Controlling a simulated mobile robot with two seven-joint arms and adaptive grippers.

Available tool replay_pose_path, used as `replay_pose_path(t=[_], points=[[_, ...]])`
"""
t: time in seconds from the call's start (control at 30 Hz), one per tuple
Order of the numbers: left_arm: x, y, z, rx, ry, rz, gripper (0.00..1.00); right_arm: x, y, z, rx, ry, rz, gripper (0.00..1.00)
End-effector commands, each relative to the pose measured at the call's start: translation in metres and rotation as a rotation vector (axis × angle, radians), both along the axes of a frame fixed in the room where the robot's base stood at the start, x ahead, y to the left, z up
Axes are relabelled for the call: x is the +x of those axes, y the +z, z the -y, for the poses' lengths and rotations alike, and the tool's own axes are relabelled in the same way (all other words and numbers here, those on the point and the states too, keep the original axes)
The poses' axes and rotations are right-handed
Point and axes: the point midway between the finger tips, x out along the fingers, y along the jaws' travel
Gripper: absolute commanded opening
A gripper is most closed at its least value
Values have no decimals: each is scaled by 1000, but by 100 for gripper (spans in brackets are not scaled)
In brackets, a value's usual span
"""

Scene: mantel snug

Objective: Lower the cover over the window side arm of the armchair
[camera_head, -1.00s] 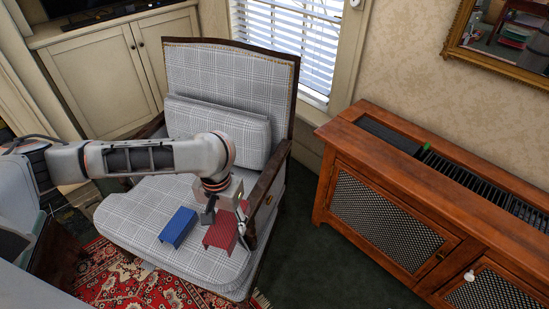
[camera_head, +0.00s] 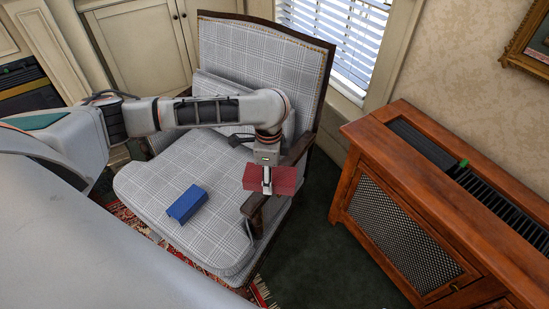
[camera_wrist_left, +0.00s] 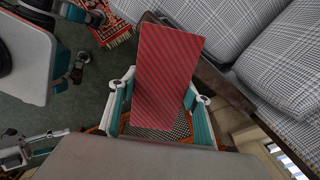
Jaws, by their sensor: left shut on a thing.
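My left gripper (camera_head: 267,178) is shut on the red cover (camera_head: 284,180), a folded red piece with diagonal stripes in the left wrist view (camera_wrist_left: 165,75). It holds the cover up near the armchair's window side arm (camera_head: 254,206), the dark wooden arm at right. The cover hides part of that arm; the gap between them is hard to judge. A blue cover (camera_head: 186,203) lies on the checked seat of the armchair (camera_head: 150,185). My left arm hides much of the other armrest.
A wooden cabinet with mesh doors (camera_head: 400,235) stands right of the chair, with dark floor (camera_head: 318,240) between. A loose cushion (camera_head: 212,92) leans on the chair back. The window (camera_head: 335,40) is behind. A patterned rug (camera_head: 262,291) lies under the chair's front.

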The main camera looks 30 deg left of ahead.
Motion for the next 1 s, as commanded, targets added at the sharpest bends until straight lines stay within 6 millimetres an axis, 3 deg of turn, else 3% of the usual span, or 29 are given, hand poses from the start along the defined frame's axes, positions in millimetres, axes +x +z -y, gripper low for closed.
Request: replay_pose_path(t=[0.5, 1.0], points=[[53, -15, -16, 22, -969, -9, 26, 0, -5, 2, -6, 1, -1, 40], [88, -31, -32, 23, -1833, -22, 26, 2, -7, 3, -11, 0, 2, 40]])
